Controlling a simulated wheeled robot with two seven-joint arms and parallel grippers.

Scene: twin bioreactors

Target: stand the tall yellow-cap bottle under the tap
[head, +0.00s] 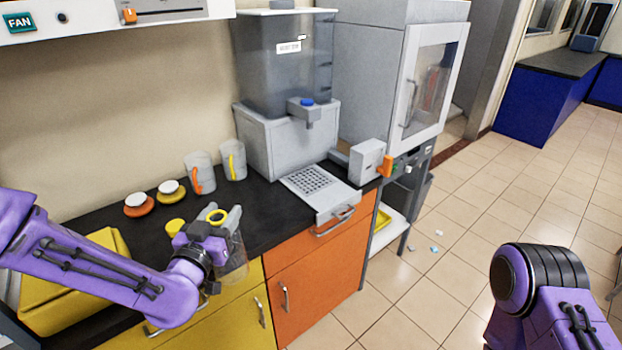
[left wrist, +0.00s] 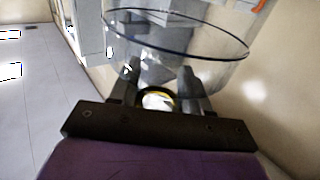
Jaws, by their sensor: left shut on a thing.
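A clear bottle (head: 236,258) with a yellow ring at its top is in my left gripper (head: 222,226), over the front edge of the dark counter. In the left wrist view, the fingers of my left gripper (left wrist: 160,88) close around the neck, and the bottle's wide clear body (left wrist: 195,62) extends beyond them. The tap (head: 306,112), grey with a blue top, sticks out of the front of a grey tank unit. A slotted drip tray (head: 325,196) lies below it, to the right of the bottle and apart from it. My right gripper is out of the picture.
The counter (head: 265,213) between bottle and tray is clear.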

